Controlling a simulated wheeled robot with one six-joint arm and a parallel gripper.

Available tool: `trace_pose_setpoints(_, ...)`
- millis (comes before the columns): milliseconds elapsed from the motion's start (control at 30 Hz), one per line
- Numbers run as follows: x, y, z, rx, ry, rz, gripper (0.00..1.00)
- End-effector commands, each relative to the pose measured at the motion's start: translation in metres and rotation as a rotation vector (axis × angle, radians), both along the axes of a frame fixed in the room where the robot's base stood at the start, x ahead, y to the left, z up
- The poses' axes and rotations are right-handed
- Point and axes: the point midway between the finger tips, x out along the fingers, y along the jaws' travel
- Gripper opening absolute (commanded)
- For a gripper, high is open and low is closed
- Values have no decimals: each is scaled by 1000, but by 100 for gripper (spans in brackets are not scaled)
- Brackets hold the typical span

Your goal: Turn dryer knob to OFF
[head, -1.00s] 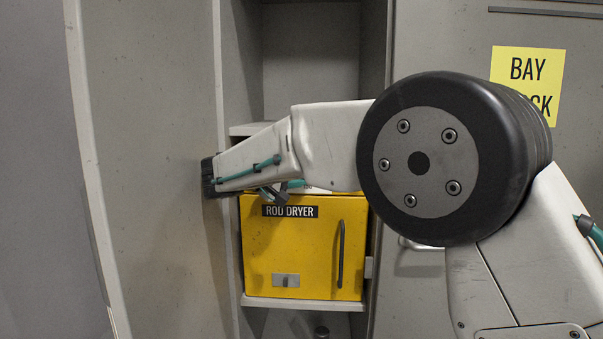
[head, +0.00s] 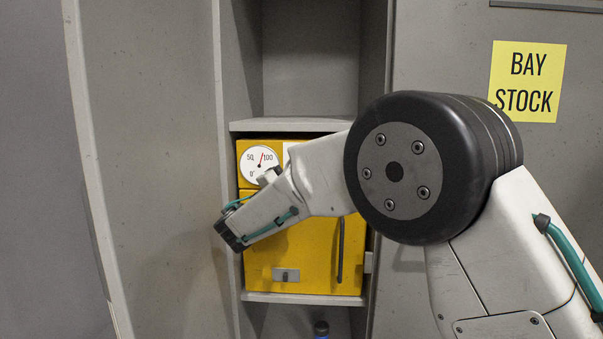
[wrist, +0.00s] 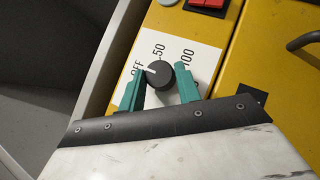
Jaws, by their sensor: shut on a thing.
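The dryer is a yellow box (head: 310,262) in a grey cabinet bay in the head view. Its dark round knob (wrist: 160,75) shows in the wrist view on a white scale plate (wrist: 205,62) marked OFF, 50 and 100. The knob's white pointer line points left, between OFF and 50, closer to OFF. My gripper (wrist: 161,84) is shut on the knob, with one teal finger on each side. In the head view my wrist hides the knob and fingers.
A round gauge (head: 262,161) with a red needle sits at the dryer's upper left. A dark door handle (head: 340,248) and small latch plate (head: 286,275) are on its front. A red switch (wrist: 208,4) shows near the scale plate.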

Motion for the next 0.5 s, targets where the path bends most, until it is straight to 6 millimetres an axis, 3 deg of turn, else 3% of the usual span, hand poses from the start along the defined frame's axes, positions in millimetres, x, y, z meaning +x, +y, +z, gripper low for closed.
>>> trace_pose_setpoints(500, 0, -1, -1, -48, 2, 0, 10)
